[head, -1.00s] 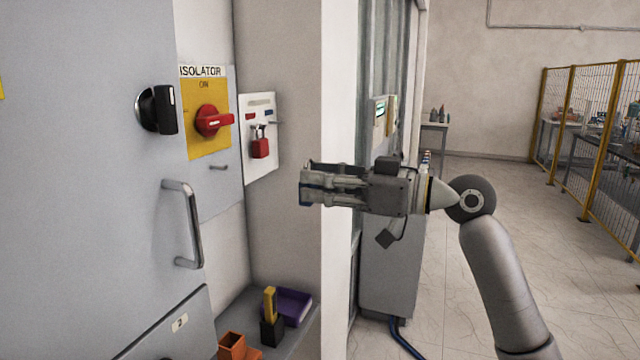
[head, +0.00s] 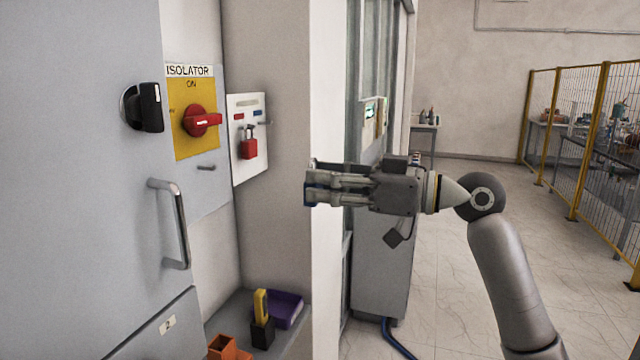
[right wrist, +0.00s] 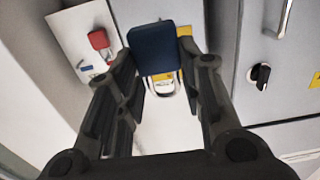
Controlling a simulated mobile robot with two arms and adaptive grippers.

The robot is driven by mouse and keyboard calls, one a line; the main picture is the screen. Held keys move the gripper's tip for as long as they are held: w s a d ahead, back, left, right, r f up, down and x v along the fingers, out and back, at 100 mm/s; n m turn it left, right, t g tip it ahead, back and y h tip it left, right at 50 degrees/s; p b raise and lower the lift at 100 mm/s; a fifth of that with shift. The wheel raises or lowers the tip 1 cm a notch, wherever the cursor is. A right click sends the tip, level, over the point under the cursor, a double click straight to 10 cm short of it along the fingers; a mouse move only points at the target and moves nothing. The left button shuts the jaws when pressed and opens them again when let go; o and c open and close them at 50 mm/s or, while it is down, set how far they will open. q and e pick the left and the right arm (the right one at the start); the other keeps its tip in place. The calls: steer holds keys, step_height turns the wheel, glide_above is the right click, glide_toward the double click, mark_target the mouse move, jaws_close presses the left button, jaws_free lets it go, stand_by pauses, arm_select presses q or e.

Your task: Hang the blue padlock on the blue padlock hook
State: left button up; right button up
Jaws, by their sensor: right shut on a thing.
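The blue padlock (right wrist: 155,48) is between the fingertips of my right gripper (right wrist: 165,62), its metal shackle visible in the right wrist view. In the head view the right gripper (head: 310,186) is shut on it, and only a sliver of blue shows at the fingertips. A white board (head: 240,170) carries a red and a blue label. The blue padlock hook (head: 266,123) is a thin peg by the blue label (head: 257,112). The padlock is apart from it, to the right and lower in the picture. My left gripper is not in view.
A red padlock (head: 249,149) hangs on the board beside the blue hook. A red isolator switch (head: 201,121), a black knob (head: 143,107) and a door handle (head: 172,222) stick out at left.

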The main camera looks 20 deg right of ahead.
steer(key=shift+b+v, duration=0.7)
steer(key=shift+v, duration=1.45)
